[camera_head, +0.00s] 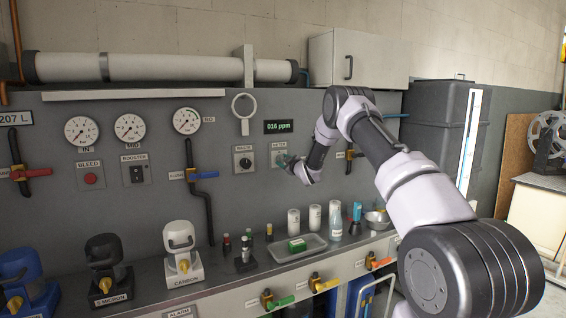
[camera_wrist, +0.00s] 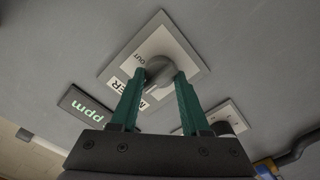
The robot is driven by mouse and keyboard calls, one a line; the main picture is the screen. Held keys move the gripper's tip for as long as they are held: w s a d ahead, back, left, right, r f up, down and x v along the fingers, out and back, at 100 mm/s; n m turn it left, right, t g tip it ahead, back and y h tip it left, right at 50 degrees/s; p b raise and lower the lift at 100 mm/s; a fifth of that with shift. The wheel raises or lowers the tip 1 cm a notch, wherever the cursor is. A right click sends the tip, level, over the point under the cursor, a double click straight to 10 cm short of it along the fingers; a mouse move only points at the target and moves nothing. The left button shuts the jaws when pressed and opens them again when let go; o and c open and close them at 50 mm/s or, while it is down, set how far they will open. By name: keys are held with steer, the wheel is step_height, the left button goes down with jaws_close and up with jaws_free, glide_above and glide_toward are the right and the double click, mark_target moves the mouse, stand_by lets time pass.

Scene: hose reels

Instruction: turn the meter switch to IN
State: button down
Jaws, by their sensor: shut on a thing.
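The meter switch is a round grey knob (camera_wrist: 158,67) on a pale square plate (camera_wrist: 187,60) fixed to the grey wall panel. Its plate shows the word OUT and part of the METER label in the wrist view; IN is not visible there. My gripper (camera_wrist: 160,75) has its two green fingers closed on either side of the knob. In the head view my gripper (camera_head: 287,162) is at the METER plate (camera_head: 279,147) and covers most of the knob. I cannot tell which way the knob points. The display (camera_head: 278,127) above reads 016 ppm.
A round ring holder (camera_head: 244,107) juts out above left.

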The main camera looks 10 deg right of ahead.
steer(key=shift+f+n, duration=0.15)
steer(key=shift+n, duration=0.25)
steer(key=shift+c, duration=1.9)
jaws_free()
steer(key=v, duration=1)
steer(key=shift+s+d, duration=0.15)
steer(key=shift+s, duration=0.25)
